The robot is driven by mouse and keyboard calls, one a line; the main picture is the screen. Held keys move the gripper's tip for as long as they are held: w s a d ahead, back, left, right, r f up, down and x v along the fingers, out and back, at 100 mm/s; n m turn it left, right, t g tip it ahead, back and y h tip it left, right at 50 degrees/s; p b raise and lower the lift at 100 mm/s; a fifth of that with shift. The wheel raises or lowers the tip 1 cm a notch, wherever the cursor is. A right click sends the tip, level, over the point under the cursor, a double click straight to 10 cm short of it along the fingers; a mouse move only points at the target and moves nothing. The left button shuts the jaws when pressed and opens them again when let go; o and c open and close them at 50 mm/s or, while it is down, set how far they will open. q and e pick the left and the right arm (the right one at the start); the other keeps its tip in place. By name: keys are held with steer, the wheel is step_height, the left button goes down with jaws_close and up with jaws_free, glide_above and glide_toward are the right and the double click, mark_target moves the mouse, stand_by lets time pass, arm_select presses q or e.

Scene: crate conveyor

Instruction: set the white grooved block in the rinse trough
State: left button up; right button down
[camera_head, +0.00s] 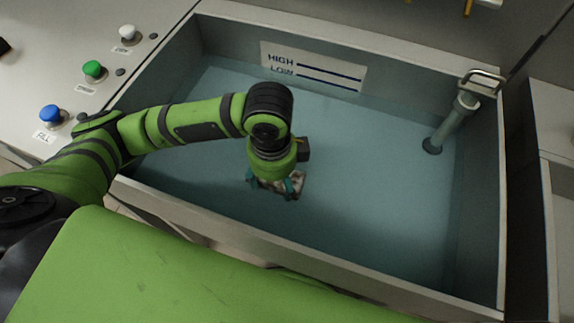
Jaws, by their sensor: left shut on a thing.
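The rinse trough (345,255) is a large grey basin with bluish water in it. My left arm reaches over its left wall, and my left gripper (276,185) points down inside the trough, left of its middle. The gripper is shut on a small whitish piece with brownish marks, the white grooved block (298,185). Most of the block is hidden under the gripper and wrist, and its grooves are not clear. I cannot tell whether it touches the trough floor. My right gripper is not in view.
A HIGH/LOW level plate (313,67) is on the back wall. A standpipe with a handle (452,122) stands at the right. White (127,32), green (93,69) and blue (51,115) buttons sit on the left counter. The trough's right half is otherwise clear.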

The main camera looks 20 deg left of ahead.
arm_select(q)
steer(key=w+f, duration=0.2)
steer(key=w, duration=0.1)
steer(key=w+f, duration=0.2)
steer(key=w, duration=0.1)
steer(key=w+f, duration=0.2)
steer(key=w, duration=0.1)
steer(key=shift+w+a+b, duration=0.3)
steer(key=shift+w+a, duration=0.05)
steer(key=shift+w, duration=0.05)
steer(key=shift+f, duration=1.85)
steer(key=shift+f, duration=0.15)
steer(key=o, duration=1.4)
step_height(320, 180, up, 12)
steer(key=shift+r, duration=0.15)
